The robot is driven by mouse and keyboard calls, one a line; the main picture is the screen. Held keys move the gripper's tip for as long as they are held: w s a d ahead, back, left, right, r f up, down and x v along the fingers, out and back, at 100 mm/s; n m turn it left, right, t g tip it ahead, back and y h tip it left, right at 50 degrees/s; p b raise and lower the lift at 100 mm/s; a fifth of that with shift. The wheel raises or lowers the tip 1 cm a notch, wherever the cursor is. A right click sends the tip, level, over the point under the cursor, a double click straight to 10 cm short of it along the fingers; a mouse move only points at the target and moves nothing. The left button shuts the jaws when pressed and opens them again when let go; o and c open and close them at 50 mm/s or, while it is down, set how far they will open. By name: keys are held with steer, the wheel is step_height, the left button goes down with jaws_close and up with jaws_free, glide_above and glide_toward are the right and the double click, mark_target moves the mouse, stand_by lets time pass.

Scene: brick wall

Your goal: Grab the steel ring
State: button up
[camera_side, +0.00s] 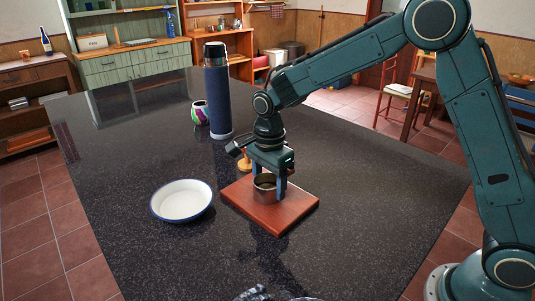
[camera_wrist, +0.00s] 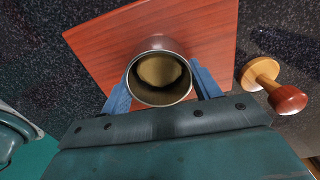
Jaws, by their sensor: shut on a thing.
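The steel ring (camera_side: 265,187) is a short, shiny metal cylinder on a reddish-brown wooden board (camera_side: 285,217). My gripper (camera_side: 268,182) points down at it, with its blue fingers on opposite sides of the ring, shut on it. In the wrist view the ring (camera_wrist: 160,78) is seen from above, with a tan surface visible inside it. The fingers (camera_wrist: 161,88) press on its left and right sides. The ring is upright and at or very near the board; I cannot tell if it touches. The board (camera_wrist: 100,50) also shows in the wrist view.
A wooden stamp-like tool (camera_wrist: 262,78) lies close beside the board; its tan part (camera_side: 244,163) shows behind it. A white blue-rimmed dish (camera_side: 182,201) is left of the board. A tall dark blue flask (camera_side: 217,95) and a colourful cup (camera_side: 200,113) stand behind. The front table is mostly clear.

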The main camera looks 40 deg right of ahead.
steer(key=shift+r, duration=0.15)
step_height(320, 180, up, 20)
stand_by(0.7)
steer(key=shift+s, duration=0.1)
stand_by(0.4)
